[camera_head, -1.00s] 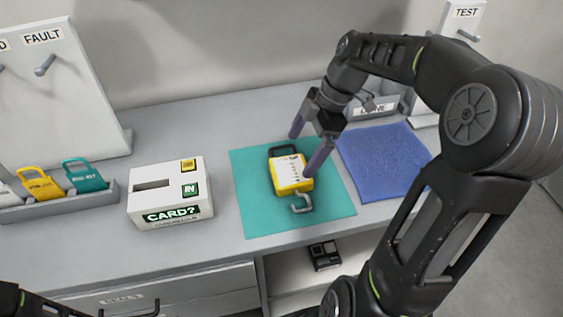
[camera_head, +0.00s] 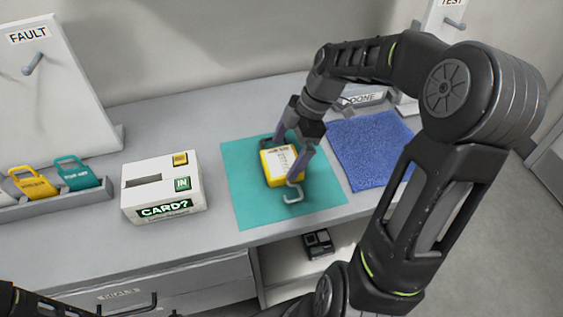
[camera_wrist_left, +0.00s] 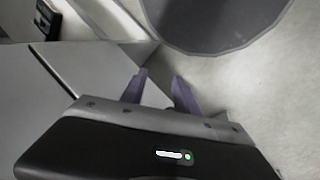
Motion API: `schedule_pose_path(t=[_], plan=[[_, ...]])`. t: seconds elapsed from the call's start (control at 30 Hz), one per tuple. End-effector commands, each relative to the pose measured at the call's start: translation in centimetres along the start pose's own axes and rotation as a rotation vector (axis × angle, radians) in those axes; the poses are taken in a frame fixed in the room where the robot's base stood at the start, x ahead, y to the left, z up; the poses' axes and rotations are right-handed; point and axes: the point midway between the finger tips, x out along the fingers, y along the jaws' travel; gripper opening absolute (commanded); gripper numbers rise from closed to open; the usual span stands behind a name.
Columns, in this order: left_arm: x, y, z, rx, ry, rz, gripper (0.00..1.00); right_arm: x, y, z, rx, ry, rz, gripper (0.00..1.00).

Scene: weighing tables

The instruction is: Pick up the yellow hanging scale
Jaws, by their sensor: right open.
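The yellow hanging scale (camera_head: 284,181) lies on the teal mat (camera_head: 243,200), with a pale label on its face. Its metal hook (camera_head: 293,193) points toward the table's front edge, and its dark handle is at the far end, partly hidden by a finger. My right gripper (camera_head: 286,157) is open over the scale, one purple finger at its far side and the other at its right side. I cannot tell whether the fingers touch it. My left gripper (camera_wrist_left: 160,88) shows in the left wrist view with its fingers apart and nothing between them.
A white card box (camera_head: 162,191) stands left of the mat. A grey rack (camera_head: 60,202) holds yellow and teal tags. A blue cloth (camera_head: 370,150) lies right of the mat. The FAULT board (camera_head: 58,95) stands at the back left. A dark device (camera_head: 318,243) sits on the shelf below.

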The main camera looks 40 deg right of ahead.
Motion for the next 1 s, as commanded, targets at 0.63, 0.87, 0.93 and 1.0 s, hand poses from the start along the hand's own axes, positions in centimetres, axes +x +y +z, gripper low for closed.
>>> schedule_pose_path(t=[0.63, 0.87, 0.93, 1.0], plan=[[-0.8, 0.2, 0.1, -0.002, -0.003, -0.003, 0.36, 3.4, 0.1, 0.0, -0.001, 0.0, 0.0, 1.0], [-0.8, 0.2, 0.1, -0.002, -0.003, -0.003, 0.36, 3.4, 0.1, 0.0, -0.001, 0.0, 0.0, 1.0], [-0.8, 0.2, 0.1, -0.002, -0.003, -0.003, 0.36, 3.4, 0.1, 0.0, -0.001, 0.0, 0.0, 0.94], [-0.8, 0.2, 0.1, -0.002, -0.003, -0.003, 0.36, 3.4, 0.1, 0.0, -0.001, 0.0, 0.0, 0.89]])
